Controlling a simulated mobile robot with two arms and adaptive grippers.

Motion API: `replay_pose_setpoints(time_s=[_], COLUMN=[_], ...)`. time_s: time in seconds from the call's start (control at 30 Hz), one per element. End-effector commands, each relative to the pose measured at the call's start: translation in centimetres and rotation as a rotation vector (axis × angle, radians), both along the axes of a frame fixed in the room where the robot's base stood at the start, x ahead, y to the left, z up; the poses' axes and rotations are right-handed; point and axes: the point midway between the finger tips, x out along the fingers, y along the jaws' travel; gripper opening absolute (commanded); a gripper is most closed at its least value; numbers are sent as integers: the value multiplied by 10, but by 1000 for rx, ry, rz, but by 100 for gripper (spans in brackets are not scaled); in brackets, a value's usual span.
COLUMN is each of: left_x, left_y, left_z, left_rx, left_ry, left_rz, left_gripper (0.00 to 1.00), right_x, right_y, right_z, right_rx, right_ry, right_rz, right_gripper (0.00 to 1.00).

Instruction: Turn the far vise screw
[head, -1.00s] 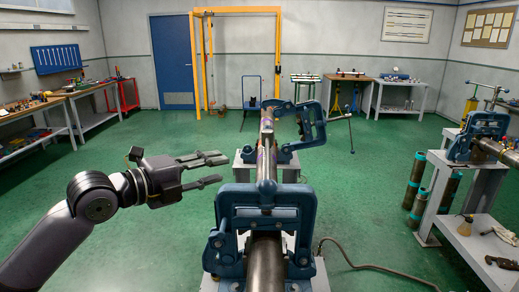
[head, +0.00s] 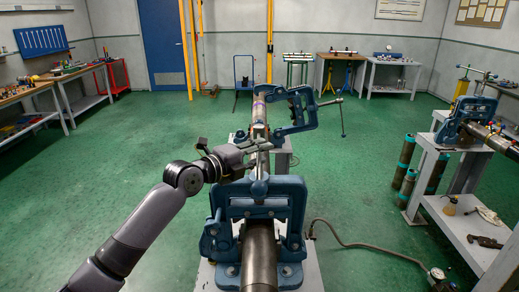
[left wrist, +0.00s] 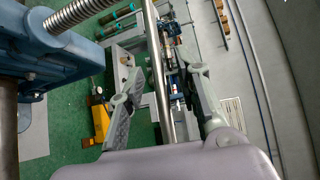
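The far vise (head: 297,108) is blue, and its frame leans to the right of the pipe (head: 260,112). Its screw (head: 329,102) points right and carries a thin handle bar (head: 341,118). The near vise (head: 283,187) stands upright over a thicker pipe (head: 260,262). A slim steel bar (head: 264,160) shows at its top. My left gripper (head: 250,153) is beside this bar, well short of the far vise. In the left wrist view its fingers (left wrist: 160,72) are apart with the bar (left wrist: 157,85) between them; contact is unclear. My right gripper is out of view.
A threaded screw (left wrist: 85,12) and blue vise frame are close by in the left wrist view. Another vise (head: 467,115) stands on a grey bench at the right. A hose (head: 365,245) lies on the green floor. The floor at left is clear.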

Motion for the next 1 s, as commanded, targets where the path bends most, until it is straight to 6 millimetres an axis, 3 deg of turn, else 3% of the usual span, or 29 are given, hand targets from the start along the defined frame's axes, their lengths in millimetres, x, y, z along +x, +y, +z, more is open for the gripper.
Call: replay_pose_setpoints(time_s=[0.33, 0.8, 1.0], left_x=[2, 2, 2], left_y=[-2, -2, -2], left_z=[-1, -1, -1], left_rx=[-1, 0, 0], left_ry=[0, 0, 2], left_rz=[-1, -1, -1], left_gripper=[30, 0, 0], right_x=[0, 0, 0], right_y=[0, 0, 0], right_z=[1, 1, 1], right_rx=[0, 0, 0], right_ry=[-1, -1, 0], right_rz=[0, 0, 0], right_gripper=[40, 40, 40])
